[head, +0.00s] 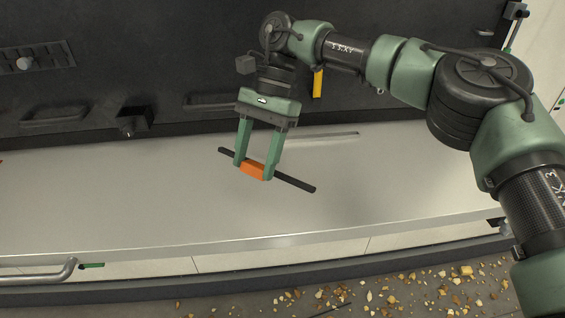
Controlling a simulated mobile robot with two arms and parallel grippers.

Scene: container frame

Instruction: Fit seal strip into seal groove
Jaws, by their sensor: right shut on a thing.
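The seal strip (293,182) is a thin black bar with an orange block (253,171) at its middle. My right gripper (254,169) points down and is shut on the orange block. The strip slants from upper left to lower right in the head view, and it seems to be held above the pale panel. A narrow grey slot, which looks like the seal groove (335,135), lies on the panel behind and to the right of the gripper. Its left part is hidden by the gripper fingers. The strip is apart from it and at an angle to it. My left gripper is not in view.
The pale panel (120,200) is wide and mostly bare. A dark wall with handles (55,115) and a yellow tag (318,83) stands behind it. A metal bar handle (40,276) is at the front left. Loose yellowish chips (395,290) litter the floor in front.

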